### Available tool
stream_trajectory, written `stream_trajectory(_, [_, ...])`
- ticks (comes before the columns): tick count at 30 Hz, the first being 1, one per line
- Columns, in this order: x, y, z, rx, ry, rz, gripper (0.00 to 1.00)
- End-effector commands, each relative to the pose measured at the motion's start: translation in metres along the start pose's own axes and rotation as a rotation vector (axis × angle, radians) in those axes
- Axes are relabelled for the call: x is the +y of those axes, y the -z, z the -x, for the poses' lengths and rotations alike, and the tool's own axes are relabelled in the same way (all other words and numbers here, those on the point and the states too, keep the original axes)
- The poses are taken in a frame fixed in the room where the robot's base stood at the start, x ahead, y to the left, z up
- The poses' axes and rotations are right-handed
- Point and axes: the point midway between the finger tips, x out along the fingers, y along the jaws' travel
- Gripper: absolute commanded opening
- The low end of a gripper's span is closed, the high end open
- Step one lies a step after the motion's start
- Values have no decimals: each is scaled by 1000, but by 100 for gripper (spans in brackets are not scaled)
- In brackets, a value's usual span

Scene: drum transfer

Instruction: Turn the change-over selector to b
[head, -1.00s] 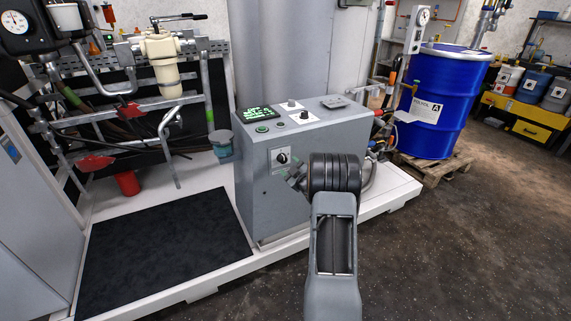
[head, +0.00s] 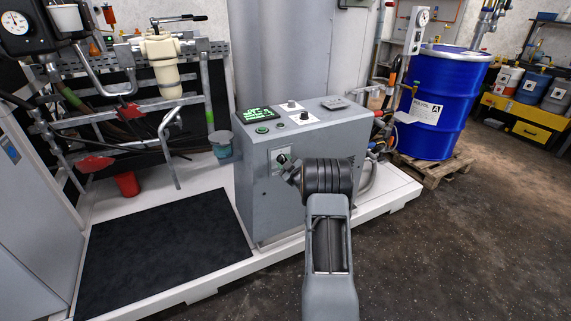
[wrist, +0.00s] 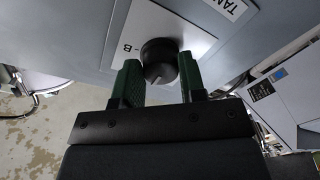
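The change-over selector is a round black knob (wrist: 159,58) on a white label plate (wrist: 158,22) on the front of a grey control cabinet (head: 310,150). A letter B is printed left of the knob in the wrist view. A light mark shows on the knob's lower edge; its exact setting is hard to tell. My gripper (wrist: 159,74) has its two green fingers apart, one on each side of the knob, with slim gaps visible. In the head view my gripper (head: 287,166) is at the selector's plate and partly covers it.
The cabinet top carries a green display (head: 259,114), buttons and two more knobs (head: 304,116). A blue drum (head: 440,100) stands on a pallet (head: 434,171) at right. A white platform edge (head: 385,205) runs below the cabinet. The dark floor at right is clear.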

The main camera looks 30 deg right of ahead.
Motion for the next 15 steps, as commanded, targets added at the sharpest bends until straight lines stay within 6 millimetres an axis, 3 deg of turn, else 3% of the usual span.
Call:
stream_trajectory(7, [0, 0, 0, 0, 0, 0, 14])
stream_trajectory(15, [0, 0, 0, 1, -1, -31, 12])
